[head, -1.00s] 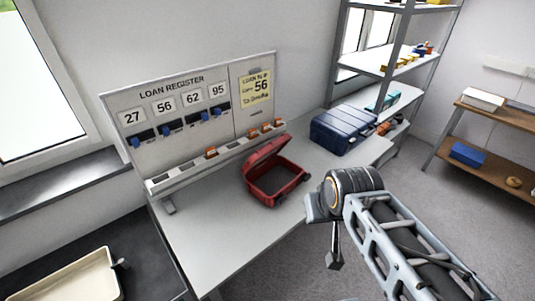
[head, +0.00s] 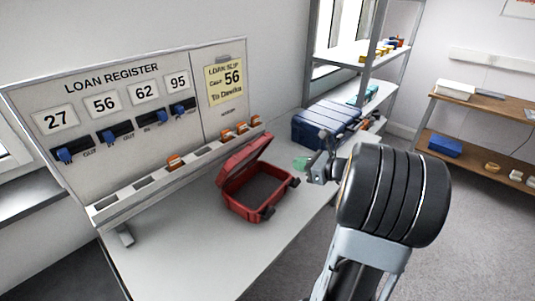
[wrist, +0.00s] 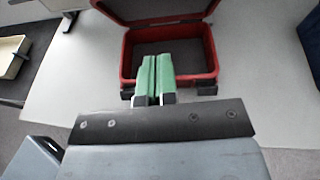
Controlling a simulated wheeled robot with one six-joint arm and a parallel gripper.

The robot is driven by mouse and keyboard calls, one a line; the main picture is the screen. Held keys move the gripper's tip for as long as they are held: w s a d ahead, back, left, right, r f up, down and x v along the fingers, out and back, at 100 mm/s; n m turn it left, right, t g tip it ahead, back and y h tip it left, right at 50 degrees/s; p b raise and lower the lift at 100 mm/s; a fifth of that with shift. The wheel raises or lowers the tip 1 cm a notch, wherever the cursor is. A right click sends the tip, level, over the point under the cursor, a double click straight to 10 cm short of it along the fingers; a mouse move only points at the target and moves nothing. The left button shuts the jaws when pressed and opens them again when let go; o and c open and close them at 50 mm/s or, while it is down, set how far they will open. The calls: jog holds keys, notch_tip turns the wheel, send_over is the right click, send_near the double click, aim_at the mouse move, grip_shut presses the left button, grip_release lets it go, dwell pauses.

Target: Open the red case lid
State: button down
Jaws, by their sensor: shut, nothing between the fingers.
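The red case (head: 256,189) sits on the light table with its lid (head: 245,160) raised and tilted back toward the register board. Its dark inside looks empty. In the wrist view the case (wrist: 211,80) lies just beyond my fingers, its open side facing up. My gripper (head: 301,163) is to the right of the case in the head view, apart from the lid. In the wrist view its green fingertips (wrist: 154,62) are together with nothing between them, in front of the case's near edge.
A blue case (head: 326,122) stands behind on the table. The Loan Register board (head: 130,120) stands at the left, with a slotted rail (head: 150,180) holding several orange items. A shelf rack (head: 372,50) is at the back. The table front (head: 185,245) is clear.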

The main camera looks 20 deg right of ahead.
jog(key=w+a+p, duration=0.1)
jog(key=w+a, duration=0.4)
jog(key=w, duration=0.7)
jog(key=shift+a+f+m+p, duration=0.25)
jog(key=shift+f+m+p, duration=0.05)
jog(key=shift+p, duration=0.1)
